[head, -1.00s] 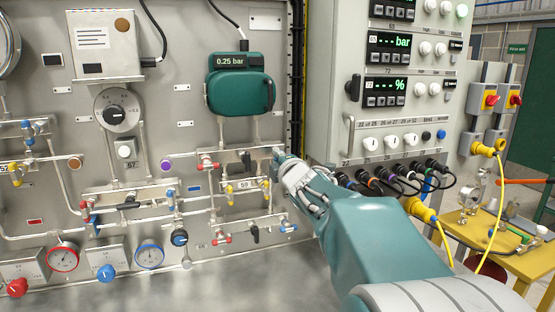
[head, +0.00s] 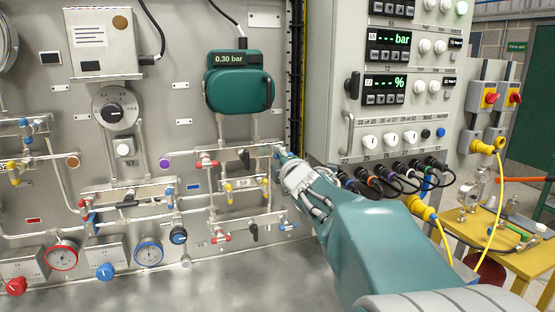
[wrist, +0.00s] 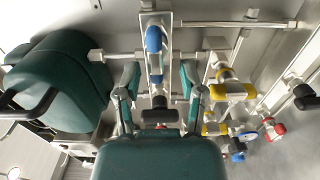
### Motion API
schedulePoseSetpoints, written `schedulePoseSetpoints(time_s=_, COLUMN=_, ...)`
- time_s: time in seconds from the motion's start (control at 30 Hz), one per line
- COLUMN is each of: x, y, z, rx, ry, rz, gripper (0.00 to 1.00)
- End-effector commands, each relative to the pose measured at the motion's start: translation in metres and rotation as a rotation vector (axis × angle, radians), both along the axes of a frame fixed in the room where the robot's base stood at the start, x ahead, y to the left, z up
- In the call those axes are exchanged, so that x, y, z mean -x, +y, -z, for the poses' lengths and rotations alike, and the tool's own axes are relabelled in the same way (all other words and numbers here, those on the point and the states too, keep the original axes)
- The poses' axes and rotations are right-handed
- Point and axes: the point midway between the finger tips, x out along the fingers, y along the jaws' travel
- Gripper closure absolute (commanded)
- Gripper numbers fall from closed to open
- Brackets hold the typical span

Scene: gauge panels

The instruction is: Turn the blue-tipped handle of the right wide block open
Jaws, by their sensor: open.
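The right wide block (head: 225,154) is a pale horizontal manifold below the green gauge in the head view, with red, black and blue handles. Its blue-tipped handle (wrist: 153,40) shows in the wrist view at top centre, lengthwise along the picture. My gripper (wrist: 159,73) is open, one finger on each side of the pale fitting in line with this handle; whether either finger touches is unclear. In the head view my gripper (head: 284,159) is at the right end of the block and partly covers the blue handle.
The green gauge (head: 238,92) reads 0.30 bar above the block. Yellow-tipped handles (head: 228,187) sit just below it, with red and blue ones lower. The grey control cabinet (head: 330,80) with plugged cables stands close on the right.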

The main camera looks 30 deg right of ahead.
Motion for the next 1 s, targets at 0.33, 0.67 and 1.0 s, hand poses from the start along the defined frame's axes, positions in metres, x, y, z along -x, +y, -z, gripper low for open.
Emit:
schedulePoseSetpoints(time_s=0.33, x=0.062, y=0.015, z=0.000, rx=0.002, ry=-0.001, rz=0.003, gripper=0.49)
schedulePoseSetpoints(time_s=0.67, x=0.101, y=0.026, z=0.001, rx=0.001, ry=0.002, rz=0.001, gripper=0.49)
schedulePoseSetpoints(time_s=1.0, x=0.104, y=0.027, z=0.002, rx=-0.001, ry=0.003, rz=0.001, gripper=0.49)
